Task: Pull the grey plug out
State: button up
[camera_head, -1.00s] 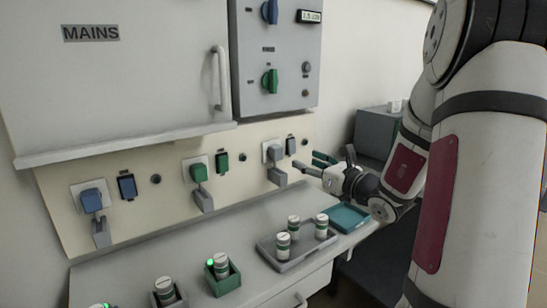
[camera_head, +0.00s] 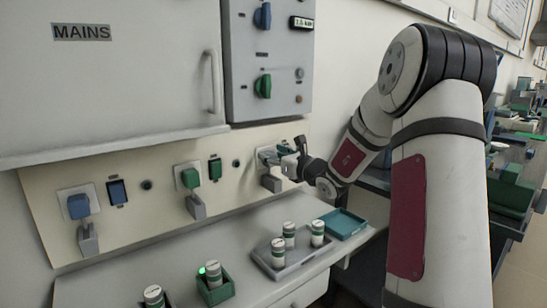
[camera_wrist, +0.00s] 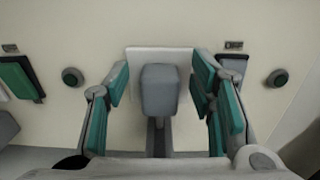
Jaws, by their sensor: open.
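The grey plug (camera_wrist: 159,91) sits in its white socket plate (camera_wrist: 159,54), in the middle of the wrist view. A grey cord or stem runs down below it. My gripper (camera_wrist: 158,84) is open, with one green-padded finger to the left and one to the right of the plug. A gap shows on both sides. In the head view, my gripper (camera_head: 283,157) is at the rightmost socket on the cream panel and hides most of the grey plug.
A green plug (camera_head: 190,178) and a blue plug (camera_head: 78,206) sit in sockets farther left. Below, the bench holds a grey tray (camera_head: 262,262) with several canisters, a green holder (camera_head: 217,290) and a teal tray (camera_head: 343,223). A cabinet (camera_head: 110,80) overhangs the panel.

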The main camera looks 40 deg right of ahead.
grip_shut()
jog(key=shift+s, duration=1.7)
jog(key=shift+s+f, duration=0.1)
jog(key=shift+s, duration=0.15)
grip_release()
jog(key=shift+s, duration=0.15)
jog(key=s, duration=1.2)
jog(key=shift+d, duration=0.25)
jog(key=shift+w, duration=0.1)
